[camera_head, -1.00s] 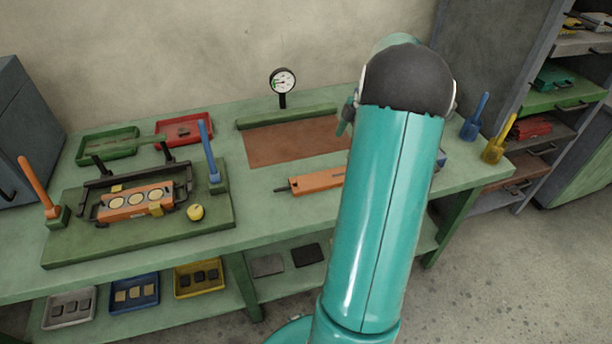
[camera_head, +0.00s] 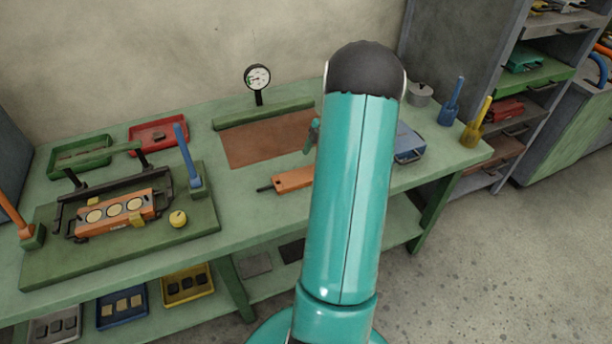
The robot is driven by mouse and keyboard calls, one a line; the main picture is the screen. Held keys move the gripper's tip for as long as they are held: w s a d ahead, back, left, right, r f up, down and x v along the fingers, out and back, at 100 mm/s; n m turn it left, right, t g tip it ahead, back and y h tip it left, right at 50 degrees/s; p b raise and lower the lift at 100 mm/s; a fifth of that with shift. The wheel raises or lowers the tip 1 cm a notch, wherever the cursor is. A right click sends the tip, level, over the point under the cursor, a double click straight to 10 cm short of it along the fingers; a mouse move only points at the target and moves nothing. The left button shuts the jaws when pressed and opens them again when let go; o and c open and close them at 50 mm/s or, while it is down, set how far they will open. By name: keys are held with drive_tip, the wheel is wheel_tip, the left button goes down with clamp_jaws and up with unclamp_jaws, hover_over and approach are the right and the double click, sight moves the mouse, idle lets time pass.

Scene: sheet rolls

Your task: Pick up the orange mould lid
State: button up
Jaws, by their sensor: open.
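An orange mould lid (camera_head: 293,181), a flat bar with a dark handle at its left end, lies on the green bench (camera_head: 245,207). Its right end is hidden behind my teal arm. An orange mould (camera_head: 118,229) with three round pale cavities sits in a dark frame on the green base board at the left. Only a small teal part of my gripper (camera_head: 312,136) shows at the arm's left edge, above and beyond the lid in the picture. The rest of it is hidden behind the arm. It is open, apart from the lid as far as I can see.
A gauge (camera_head: 258,77) stands behind a brown mat (camera_head: 262,147). A blue box (camera_head: 408,143) and blue and yellow handled tools (camera_head: 474,124) are at the right. The bench around the lid's left end is clear.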

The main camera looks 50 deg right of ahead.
sight(305, 174)
drive_tip(key=x, duration=0.5)
drive_tip(key=shift+a+r, duration=0.1)
drive_tip(key=shift+a, duration=0.05)
drive_tip(key=shift+w, duration=0.1)
drive_tip(key=c, duration=1.7)
drive_tip(key=shift+o, duration=0.2)
drive_tip(key=shift+r, duration=0.1)
drive_tip(key=shift+r, duration=0.1)
drive_tip(key=shift+r, duration=0.25)
wheel_tip(305, 174, up, 3)
drive_tip(key=shift+f, duration=0.25)
drive_tip(key=s+a+r, duration=0.6)
drive_tip(key=s+r, duration=0.3)
drive_tip(key=s, duration=0.3)
drive_tip(key=shift+s+r, duration=0.3)
drive_tip(key=shift+r, duration=0.05)
